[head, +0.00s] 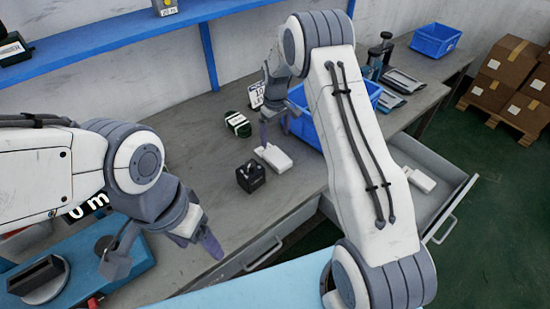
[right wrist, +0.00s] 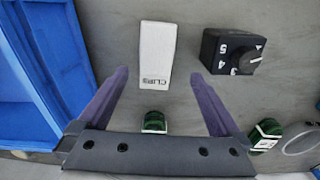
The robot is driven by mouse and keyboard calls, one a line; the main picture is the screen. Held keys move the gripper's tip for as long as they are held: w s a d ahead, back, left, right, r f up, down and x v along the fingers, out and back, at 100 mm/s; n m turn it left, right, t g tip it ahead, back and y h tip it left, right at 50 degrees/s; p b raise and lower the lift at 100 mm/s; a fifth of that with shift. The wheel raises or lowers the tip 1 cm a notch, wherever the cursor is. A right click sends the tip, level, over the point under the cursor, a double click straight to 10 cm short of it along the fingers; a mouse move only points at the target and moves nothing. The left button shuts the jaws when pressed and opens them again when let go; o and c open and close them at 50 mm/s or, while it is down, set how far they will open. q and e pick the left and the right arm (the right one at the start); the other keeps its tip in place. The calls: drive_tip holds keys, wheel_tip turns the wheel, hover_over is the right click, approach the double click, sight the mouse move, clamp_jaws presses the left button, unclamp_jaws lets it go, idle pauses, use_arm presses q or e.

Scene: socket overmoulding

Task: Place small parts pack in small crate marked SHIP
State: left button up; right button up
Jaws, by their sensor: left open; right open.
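A white pack lettered CLIPS (right wrist: 157,55) lies flat on the grey bench; in the head view it is the white block (head: 274,158) in the middle. My right gripper (head: 275,130) is open and empty just behind the pack. In the right wrist view the near end of the pack shows between the spread fingertips (right wrist: 160,78), with no contact visible. A blue crate (head: 308,124) stands to the right, partly hidden by my right arm; its wall shows in the right wrist view (right wrist: 62,62). No SHIP mark is readable. My left gripper (head: 162,258) is open and empty at the front left.
A black dial box (head: 250,176) and a green-and-white roll (head: 238,124) lie near the pack. An open drawer (head: 455,205) holds another white block (head: 420,179). A second blue crate (head: 435,41) stands at the back. A blue machine (head: 85,262) stands front left.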

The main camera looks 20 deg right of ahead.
drive_tip(key=p, duration=0.1)
hover_over(277, 156)
wheel_tip(277, 156, down, 6)
drive_tip(key=shift+s+a+r, duration=0.1)
drive_tip(key=shift+r, duration=0.15)
wheel_tip(277, 156, down, 5)
drive_tip(key=shift+s+r+p, duration=0.1)
drive_tip(key=shift+p, duration=0.95)
drive_tip(key=shift+f, duration=0.4)
drive_tip(key=c, duration=1.3)
drive_tip(key=shift+o, duration=0.2)
drive_tip(key=shift+r, duration=0.15)
